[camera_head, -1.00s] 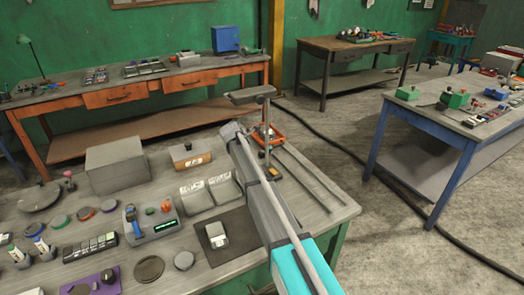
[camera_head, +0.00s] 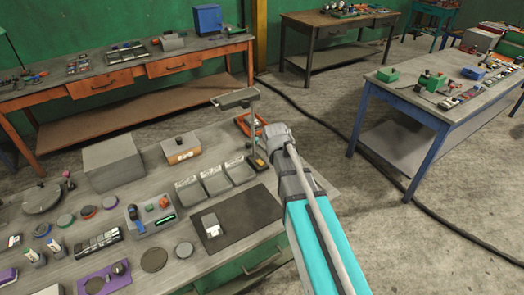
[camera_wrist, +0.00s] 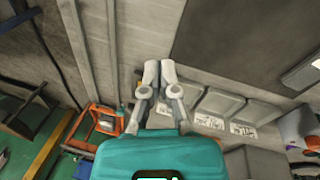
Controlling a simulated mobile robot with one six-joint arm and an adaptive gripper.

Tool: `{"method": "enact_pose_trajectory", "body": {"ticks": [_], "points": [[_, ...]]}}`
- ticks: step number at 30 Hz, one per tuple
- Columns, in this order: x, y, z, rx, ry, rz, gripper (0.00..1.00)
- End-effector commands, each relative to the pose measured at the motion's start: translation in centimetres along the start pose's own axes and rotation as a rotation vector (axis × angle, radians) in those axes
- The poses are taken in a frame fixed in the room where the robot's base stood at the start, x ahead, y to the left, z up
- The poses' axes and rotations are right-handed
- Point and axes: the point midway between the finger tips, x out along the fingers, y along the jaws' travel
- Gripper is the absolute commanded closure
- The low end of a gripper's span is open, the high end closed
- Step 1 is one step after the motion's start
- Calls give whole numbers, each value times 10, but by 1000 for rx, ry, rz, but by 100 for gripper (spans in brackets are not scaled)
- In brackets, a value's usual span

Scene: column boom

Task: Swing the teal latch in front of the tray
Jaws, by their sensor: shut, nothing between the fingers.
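My gripper (camera_wrist: 159,70) shows in the wrist view with its two pale fingers together and nothing between them. It is above the grey bench, beside a row of shallow grey trays (camera_wrist: 215,102) with white labels. In the head view the same trays (camera_head: 215,180) stand left of my arm, and my fingers cannot be made out. I cannot pick out a teal latch in either view.
A post with a flat grey top (camera_head: 235,98) rises close beside my arm. A dark mat (camera_head: 245,222) with a small pale block (camera_head: 211,225) lies in front of the trays. A brown box (camera_head: 181,148) and a grey box (camera_head: 113,160) stand behind and to the left.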

Motion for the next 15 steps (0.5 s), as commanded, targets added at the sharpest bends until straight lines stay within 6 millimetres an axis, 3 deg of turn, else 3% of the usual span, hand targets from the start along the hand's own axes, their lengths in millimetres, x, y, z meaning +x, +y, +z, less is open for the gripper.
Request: {"method": "enact_pose_trajectory", "body": {"ticks": [1, 6, 10, 15], "points": [[-20, -8, 28, 90, -7, -25, 100], [-49, -28, 84, 392, -36, -102, 100], [-65, -41, 114, 567, -62, -144, 100], [-76, -53, 131, 689, -83, -174, 100]]}}
